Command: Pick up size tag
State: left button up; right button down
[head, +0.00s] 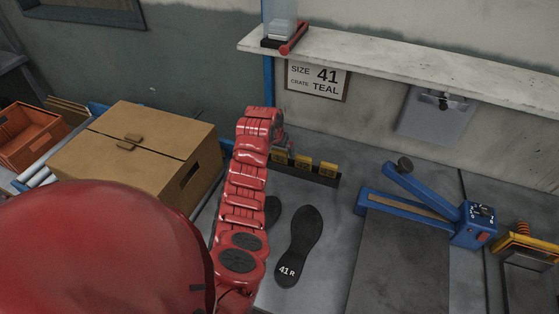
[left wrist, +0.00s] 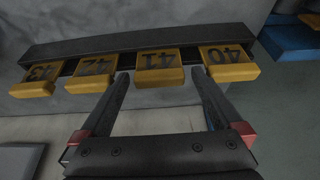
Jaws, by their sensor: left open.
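A dark rack (head: 318,177) on the bench holds several yellow size tags in a row; it also shows in the left wrist view (left wrist: 145,40). There the tags read upside down: tag 40 (left wrist: 228,66), tag 41 (left wrist: 159,68), tag 42 (left wrist: 92,75) and tag 43 (left wrist: 36,80). My left gripper (left wrist: 161,76) is open and empty, its fingertips on either side of tag 41, apart from each other. Whether they touch it I cannot tell. In the head view the left gripper (head: 283,142) is at the rack's left part, which my arm partly hides. My right gripper is not in view.
A wall sign (head: 317,81) reads size 41, crate teal. Dark soles, one marked 41 R (head: 300,245), lie in front of the rack. A cardboard box (head: 130,155) stands left, a blue lever device (head: 430,200) right. A shelf (head: 400,60) overhangs behind.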

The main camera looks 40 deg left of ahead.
pick_arm(q)
jog(key=shift+w+f, duration=0.3)
jog(key=shift+f, duration=0.1)
jog(key=shift+s, duration=0.1)
jog(key=c, duration=1.2)
